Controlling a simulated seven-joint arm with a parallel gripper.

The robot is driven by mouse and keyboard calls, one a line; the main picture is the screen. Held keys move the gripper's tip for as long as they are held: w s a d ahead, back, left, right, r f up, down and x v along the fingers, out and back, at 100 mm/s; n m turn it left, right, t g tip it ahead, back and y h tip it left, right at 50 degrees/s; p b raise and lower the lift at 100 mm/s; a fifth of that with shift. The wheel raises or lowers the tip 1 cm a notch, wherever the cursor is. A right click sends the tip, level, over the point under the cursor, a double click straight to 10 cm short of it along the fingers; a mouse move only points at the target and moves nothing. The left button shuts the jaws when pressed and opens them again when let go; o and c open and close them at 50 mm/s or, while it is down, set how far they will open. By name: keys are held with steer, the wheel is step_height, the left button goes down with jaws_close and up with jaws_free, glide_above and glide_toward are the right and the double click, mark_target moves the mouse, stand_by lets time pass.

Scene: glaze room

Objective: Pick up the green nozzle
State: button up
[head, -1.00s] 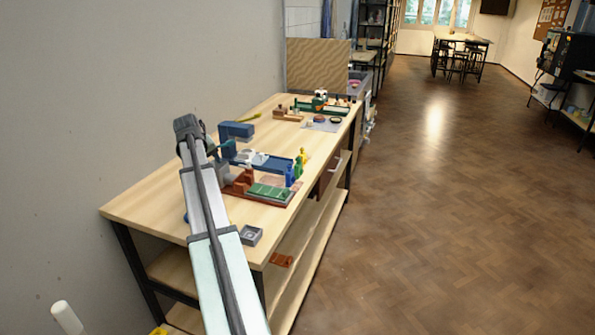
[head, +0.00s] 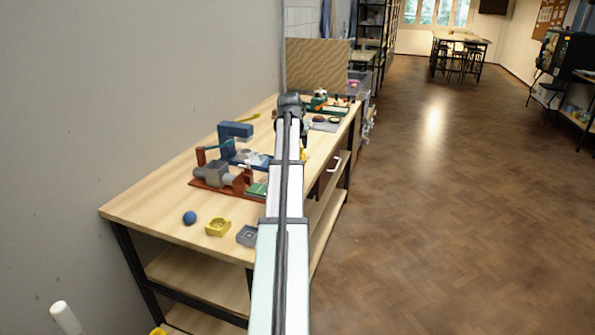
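No green nozzle can be made out now in the head view. A small yellow piece (head: 303,155) shows just right of my arm, at the blue stand (head: 262,162). The small upright green piece seen near it earlier is hidden behind my arm. My gripper (head: 291,117) is over the far half of the workbench (head: 150,207), mostly hidden by my own wrist. I cannot see its fingertips or whether it holds anything.
A blue press (head: 235,131) and a red-based grey machine (head: 212,177) stand left of my arm. A blue ball (head: 189,217), a yellow block (head: 218,227) and a grey block (head: 247,236) lie near the front. Green equipment (head: 320,101) stands at the far end.

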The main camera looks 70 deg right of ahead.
steer(key=shift+w+x, duration=0.15)
steer(key=shift+x, duration=3.05)
steer(key=shift+w+x, duration=0.15)
steer(key=shift+x, duration=3.05)
steer(key=shift+c, duration=0.2)
steer(key=shift+r, duration=0.1)
jaws_close()
